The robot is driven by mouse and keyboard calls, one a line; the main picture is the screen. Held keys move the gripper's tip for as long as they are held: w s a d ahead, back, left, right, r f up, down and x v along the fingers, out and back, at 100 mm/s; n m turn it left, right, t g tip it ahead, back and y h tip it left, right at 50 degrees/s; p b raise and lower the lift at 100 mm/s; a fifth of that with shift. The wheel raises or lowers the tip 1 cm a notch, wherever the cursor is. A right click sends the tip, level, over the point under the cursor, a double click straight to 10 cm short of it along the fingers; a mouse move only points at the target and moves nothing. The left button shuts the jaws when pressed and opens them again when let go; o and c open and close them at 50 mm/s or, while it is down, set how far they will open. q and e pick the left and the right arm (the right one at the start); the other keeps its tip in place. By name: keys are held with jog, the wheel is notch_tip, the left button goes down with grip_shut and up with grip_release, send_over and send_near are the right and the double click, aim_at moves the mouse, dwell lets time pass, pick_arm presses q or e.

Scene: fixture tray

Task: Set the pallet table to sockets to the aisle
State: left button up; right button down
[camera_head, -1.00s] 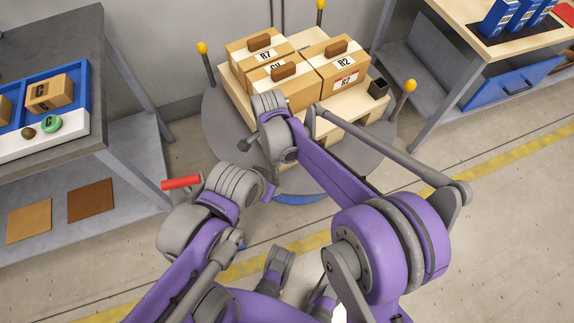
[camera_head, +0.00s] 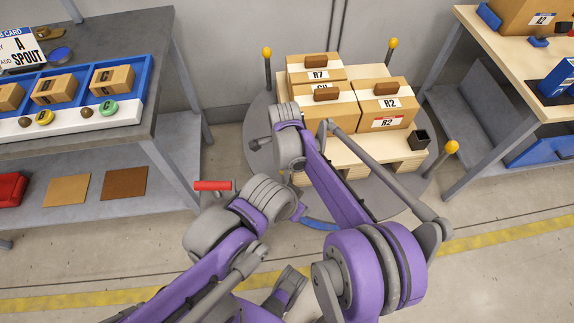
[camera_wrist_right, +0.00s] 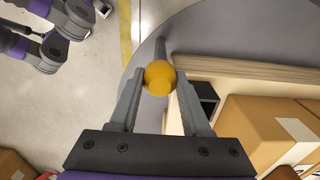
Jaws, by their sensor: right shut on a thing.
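The pallet table is a round grey turntable (camera_head: 262,112) with a wooden pallet (camera_head: 361,152) on it. Labelled cartons with brown handles sit on the pallet, among them an R7 carton (camera_head: 316,76) and an R2 carton (camera_head: 386,105). A black open socket (camera_head: 419,138) is at its right front corner. Yellow-knobbed posts stand on the turntable rim. In the right wrist view my right gripper (camera_wrist_right: 159,80) is shut on a yellow knob (camera_wrist_right: 160,78), beside the pallet and another black socket (camera_wrist_right: 206,98). In the head view my arm hides that grip. My left gripper is not visible.
A grey bench (camera_head: 166,60) with a blue parts tray (camera_head: 140,78) is at left. A wooden-topped table (camera_head: 487,38) is at right. A red handle (camera_head: 213,185) is beside my left arm. Open floor and a yellow line (camera_head: 500,238) lie in front.

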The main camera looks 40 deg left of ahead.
jog(key=shift+s+a, duration=0.1)
jog(key=shift+a, duration=0.25)
jog(key=c, duration=0.6)
grip_release()
jog(key=shift+a, duration=0.1)
jog(key=shift+o, duration=1.2)
jog(key=shift+a, duration=0.1)
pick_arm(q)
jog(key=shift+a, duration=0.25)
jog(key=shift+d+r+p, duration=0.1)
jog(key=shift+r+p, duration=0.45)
pick_arm(e)
notch_tip(320, 180, up, 11)
jog(key=shift+f, duration=0.15)
